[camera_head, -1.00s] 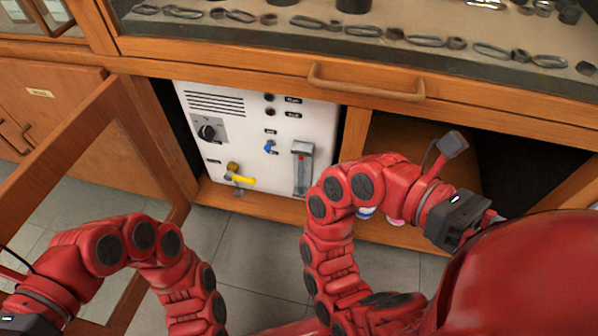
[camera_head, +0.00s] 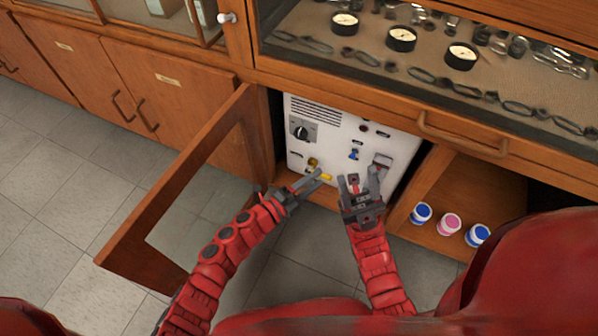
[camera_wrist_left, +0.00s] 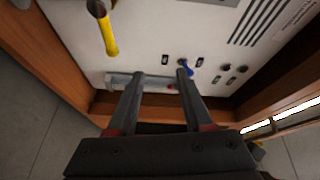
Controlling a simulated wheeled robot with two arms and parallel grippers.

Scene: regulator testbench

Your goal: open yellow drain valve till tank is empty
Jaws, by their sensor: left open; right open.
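The yellow drain valve (camera_head: 313,163) is low on the left of a white panel (camera_head: 335,118), its yellow lever partly behind my left gripper's tips. In the left wrist view the yellow lever (camera_wrist_left: 109,37) shows at the upper left, outside the fingers. My left gripper (camera_head: 312,182) is open and empty, close in front of the lever; contact cannot be told from the head view. The tank gauge (camera_head: 382,160) is at the panel's lower right, partly hidden by my right gripper; its level cannot be read. My right gripper (camera_head: 358,180) is open and empty before the panel.
A blue valve (camera_head: 354,154) and a black knob (camera_head: 300,131) are on the panel. An open wooden door (camera_head: 135,205) stands left of my left arm. Several jars (camera_head: 449,224) stand on the shelf to the right. A drawer handle (camera_head: 462,138) juts out above.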

